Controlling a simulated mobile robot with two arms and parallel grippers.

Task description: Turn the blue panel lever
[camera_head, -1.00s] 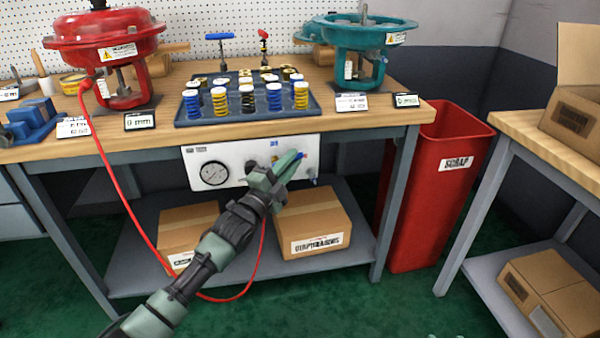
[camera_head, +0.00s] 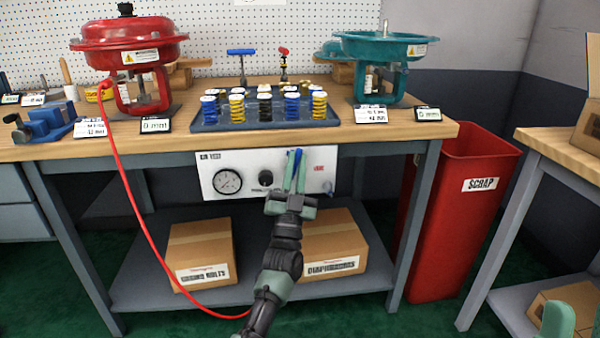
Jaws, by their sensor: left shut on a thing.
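The white air test panel (camera_head: 222,164) hangs under the front edge of the workbench. It carries a round gauge (camera_head: 227,181) and a dark knob (camera_head: 265,177). My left gripper (camera_head: 295,165) reaches up in front of the panel, right of the knob, and is shut on the blue lever (camera_head: 290,170). The lever looks about upright, and the fingers hide part of it and its pivot. Green parts of my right gripper (camera_head: 573,322) show at the bottom right corner, cut off by the frame.
A red hose (camera_head: 128,210) runs from the red actuator (camera_head: 130,45) down past the panel's left. Boxes (camera_head: 200,255) stand on the shelf below. A tray of springs (camera_head: 215,122) and a teal actuator (camera_head: 385,50) stand on the bench. A red scrap bin (camera_head: 455,225) is at right.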

